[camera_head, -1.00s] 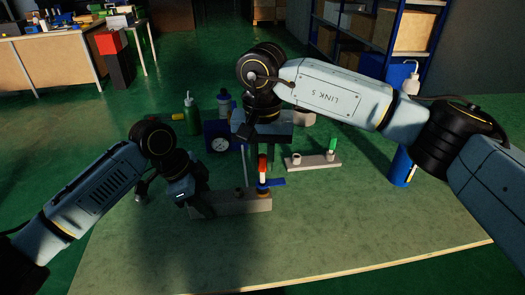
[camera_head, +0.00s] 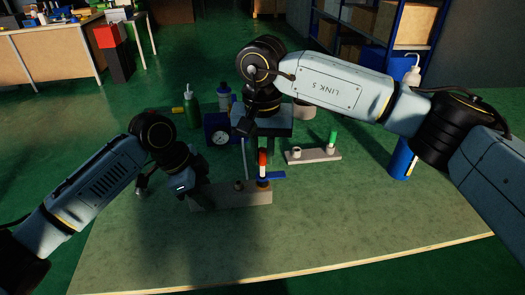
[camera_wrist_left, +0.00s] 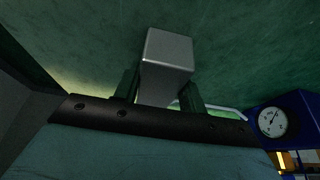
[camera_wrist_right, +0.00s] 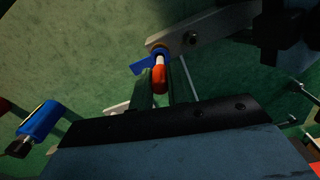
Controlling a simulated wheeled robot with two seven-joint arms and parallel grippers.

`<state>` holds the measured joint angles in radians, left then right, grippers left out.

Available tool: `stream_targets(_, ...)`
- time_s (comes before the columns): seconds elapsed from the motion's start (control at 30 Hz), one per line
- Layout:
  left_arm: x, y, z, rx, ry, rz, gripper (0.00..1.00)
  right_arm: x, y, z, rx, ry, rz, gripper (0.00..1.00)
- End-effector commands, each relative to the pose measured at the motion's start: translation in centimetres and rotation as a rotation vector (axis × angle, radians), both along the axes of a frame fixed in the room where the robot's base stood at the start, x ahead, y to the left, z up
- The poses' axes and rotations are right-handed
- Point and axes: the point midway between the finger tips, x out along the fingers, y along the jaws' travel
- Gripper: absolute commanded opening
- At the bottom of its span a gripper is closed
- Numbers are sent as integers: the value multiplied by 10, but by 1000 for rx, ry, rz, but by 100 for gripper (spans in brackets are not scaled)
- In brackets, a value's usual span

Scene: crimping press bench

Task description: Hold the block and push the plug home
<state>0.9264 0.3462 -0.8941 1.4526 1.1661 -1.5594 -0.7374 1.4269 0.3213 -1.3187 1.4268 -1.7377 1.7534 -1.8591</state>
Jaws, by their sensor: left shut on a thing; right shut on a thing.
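The grey block (camera_head: 222,196) lies along the bench with a small round fitting (camera_head: 238,186) on top. My left gripper (camera_head: 186,188) is at its left end. In the left wrist view the block's end (camera_wrist_left: 167,52) sits between the fingers of the left gripper (camera_wrist_left: 161,92). The red and white plug (camera_head: 263,159) stands upright over the block's right end, at a blue collar. In the right wrist view its red part (camera_wrist_right: 160,78) is between the fingers of my right gripper (camera_wrist_right: 160,88). How deep the plug sits is hard to tell.
A second grey strip (camera_head: 313,156) with a green plug (camera_head: 333,138) stands behind right. A blue gauge box (camera_head: 217,130), a green bottle (camera_head: 191,108) and a blue can (camera_head: 402,160) stand around. The front of the bench is clear.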

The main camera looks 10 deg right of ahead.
Motion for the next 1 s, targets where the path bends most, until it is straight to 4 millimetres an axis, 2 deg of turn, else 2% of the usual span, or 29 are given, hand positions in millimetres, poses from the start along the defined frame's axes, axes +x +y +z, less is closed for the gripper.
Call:
stream_targets(0.63, 0, 0, 0, 0, -1, 0, 21, 0, 0, 0, 0, -1, 0, 0)
stream_targets(1.0, 0, 0, 0, 0, -2, 1, 21, 0, 0, -8, -1, 0, 0, 0)
